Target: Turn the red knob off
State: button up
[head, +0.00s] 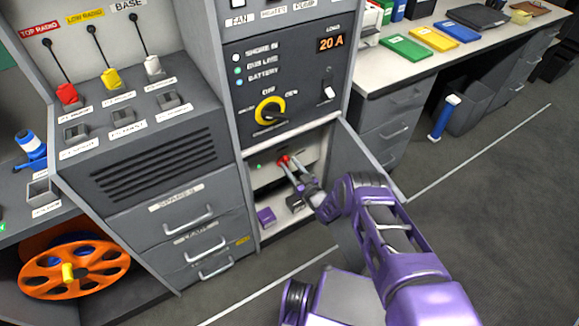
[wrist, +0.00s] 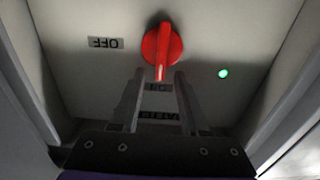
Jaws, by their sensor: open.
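The red knob (wrist: 162,46) is on a pale panel inside the open lower compartment. In the wrist view its pointer bar points down the picture, between my fingertips, toward a partly hidden label. An OFF label (wrist: 105,43), seen upside down, is to the left of the knob. A green light (wrist: 223,73) glows to its right. The red knob also shows in the head view (head: 284,161). My gripper (wrist: 160,75) is open, with its two fingers on either side of the knob's pointer. I cannot tell whether they touch it. My gripper also shows in the head view (head: 290,170).
The compartment door (head: 362,175) stands open to the right of my gripper. A small purple box (head: 266,216) sits on the compartment floor. A yellow rotary switch (head: 269,111) is on the panel above. Drawers (head: 190,238) stand left; open floor (head: 480,210) lies right.

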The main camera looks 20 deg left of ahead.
jog(key=shift+w+a, duration=0.35)
jog(key=shift+a, duration=0.05)
grip_shut()
